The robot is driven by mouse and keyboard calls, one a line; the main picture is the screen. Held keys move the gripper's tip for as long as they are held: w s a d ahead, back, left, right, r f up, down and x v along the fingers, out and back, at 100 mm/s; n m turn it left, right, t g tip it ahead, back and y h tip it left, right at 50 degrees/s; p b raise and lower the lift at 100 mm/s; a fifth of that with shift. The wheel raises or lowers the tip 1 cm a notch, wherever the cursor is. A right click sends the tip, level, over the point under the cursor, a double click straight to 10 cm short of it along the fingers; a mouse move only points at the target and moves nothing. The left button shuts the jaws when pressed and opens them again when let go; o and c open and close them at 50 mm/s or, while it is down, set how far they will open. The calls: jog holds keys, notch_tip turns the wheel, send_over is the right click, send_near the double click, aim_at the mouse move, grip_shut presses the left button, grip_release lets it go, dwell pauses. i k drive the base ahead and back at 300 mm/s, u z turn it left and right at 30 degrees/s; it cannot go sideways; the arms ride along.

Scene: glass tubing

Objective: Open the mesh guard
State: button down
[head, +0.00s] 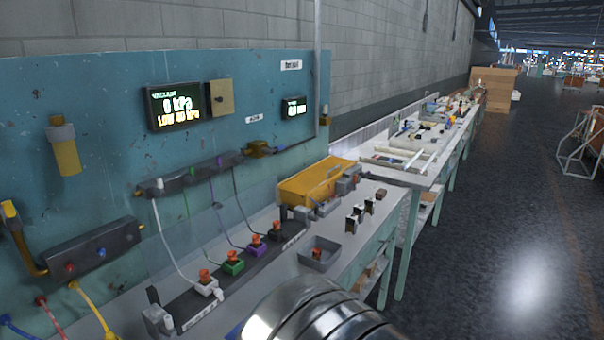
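I cannot pick out a mesh guard for certain. A faint see-through panel (178,243) stands upright in the head view, behind the row of coloured fittings on the bench. Its outline is hard to make out, and I cannot tell whether it is mesh or how it is fixed. A rounded, shiny metal part of my own arm shows at the bottom middle, in front of the bench. My gripper is not in view, so its state and its place relative to the guard are hidden.
A teal panel (100,105) carries a vacuum display (173,106) reading 0 kPa. Coloured hoses run down to the white, green and purple fittings (233,262). A grey tray (320,252) and a yellow box (318,181) sit on the bench. The floor (500,230) at right is clear.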

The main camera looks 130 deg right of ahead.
aim_at(308, 181)
jog(key=k, duration=0.4)
jog(key=z, duration=4)
jog(key=k, duration=0.15)
jog(key=z, duration=0.2)
